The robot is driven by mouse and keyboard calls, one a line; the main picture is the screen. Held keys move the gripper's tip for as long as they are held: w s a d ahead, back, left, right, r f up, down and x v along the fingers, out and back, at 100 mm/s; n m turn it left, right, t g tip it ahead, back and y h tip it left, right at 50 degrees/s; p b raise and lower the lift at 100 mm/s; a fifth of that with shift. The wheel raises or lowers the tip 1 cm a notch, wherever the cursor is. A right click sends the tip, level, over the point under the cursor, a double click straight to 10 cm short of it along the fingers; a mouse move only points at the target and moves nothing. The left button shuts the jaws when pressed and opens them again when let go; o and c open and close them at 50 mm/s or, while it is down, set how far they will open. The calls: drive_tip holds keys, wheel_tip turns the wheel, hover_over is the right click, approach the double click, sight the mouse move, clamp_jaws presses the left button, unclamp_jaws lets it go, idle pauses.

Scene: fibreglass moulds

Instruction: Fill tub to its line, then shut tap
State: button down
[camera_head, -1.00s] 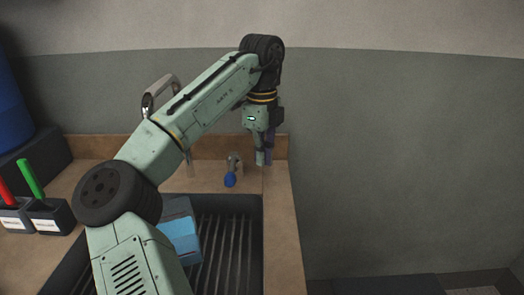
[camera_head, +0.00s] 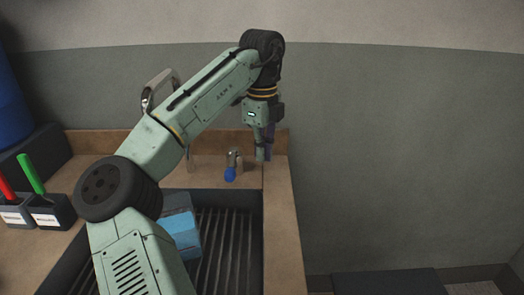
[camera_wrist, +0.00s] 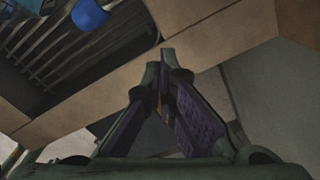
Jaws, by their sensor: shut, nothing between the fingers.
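The light-blue tub (camera_head: 182,235) stands in the sink, partly hidden behind my arm; its line and water level cannot be made out. The metal tap spout (camera_head: 160,85) rises behind my arm, which covers part of it. The tap handle with a blue knob (camera_head: 230,174) stands at the sink's back edge. A blue rounded shape, seemingly this knob (camera_wrist: 90,14), shows at the top left of the wrist view. My gripper (camera_head: 264,158) points down to the right of the knob, apart from it. Its fingers (camera_wrist: 166,55) are shut and empty.
The ribbed dark sink (camera_head: 225,235) is set in a brown counter (camera_head: 284,240). Two dark labelled holders, one with a red tool (camera_head: 6,190) and one with a green tool (camera_head: 30,172), stand at left. A blue drum (camera_head: 12,105) is behind. Right of the counter is open.

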idle(0.3)
drive_tip(key=shift+f+b, duration=0.5)
drive_tip(key=shift+f, duration=1.8)
idle(5.4)
